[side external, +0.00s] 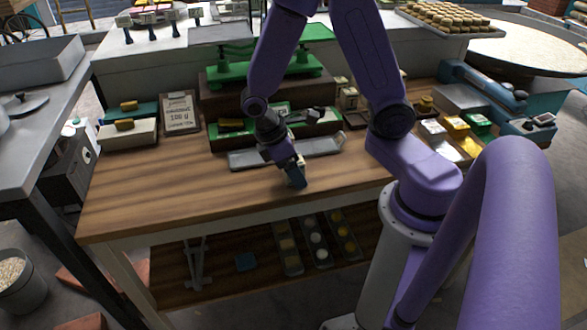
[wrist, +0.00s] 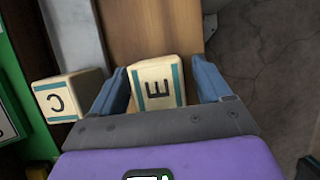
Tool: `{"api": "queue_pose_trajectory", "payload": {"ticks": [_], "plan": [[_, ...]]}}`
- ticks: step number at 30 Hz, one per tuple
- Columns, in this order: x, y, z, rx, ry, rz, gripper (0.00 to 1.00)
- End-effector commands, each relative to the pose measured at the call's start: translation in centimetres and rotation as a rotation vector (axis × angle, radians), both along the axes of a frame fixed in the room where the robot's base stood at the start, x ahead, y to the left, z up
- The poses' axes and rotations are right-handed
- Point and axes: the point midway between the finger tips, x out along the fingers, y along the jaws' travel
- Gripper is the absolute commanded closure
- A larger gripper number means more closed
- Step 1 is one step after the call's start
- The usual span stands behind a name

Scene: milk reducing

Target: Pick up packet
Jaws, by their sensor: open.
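In the wrist view, a cream block-shaped packet (wrist: 158,88) with teal stripes and a dark letter like an E shows between the two blue fingers of my gripper (wrist: 157,66). The fingers are apart, with a narrow gap showing on each side of it. Its lower end is hidden by the gripper body. In the side view, my gripper (side external: 297,178) points down low over the wooden table, in front of the metal tray. I cannot make out the lettered packet there.
The metal tray (side external: 255,159) and a green box (side external: 232,142) stand behind my gripper. A green scale (side external: 225,75) is farther back. The wooden tabletop (side external: 150,205) is clear at front left. Coloured packs (side external: 457,123) sit at right.

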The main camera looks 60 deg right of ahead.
Motion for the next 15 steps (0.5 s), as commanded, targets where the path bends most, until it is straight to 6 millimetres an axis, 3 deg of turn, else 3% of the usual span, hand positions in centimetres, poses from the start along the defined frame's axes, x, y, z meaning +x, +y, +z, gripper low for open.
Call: {"api": "queue_pose_trajectory", "payload": {"ticks": [8, 13, 15], "plan": [[-0.09, -0.09, -0.22, -0.001, 0.0, -0.001, 0.22], [-0.07, -0.08, -0.2, -0.001, 0.0, -0.001, 0.78], [-0.07, -0.07, -0.2, -0.001, 0.0, -0.001, 0.8]]}}
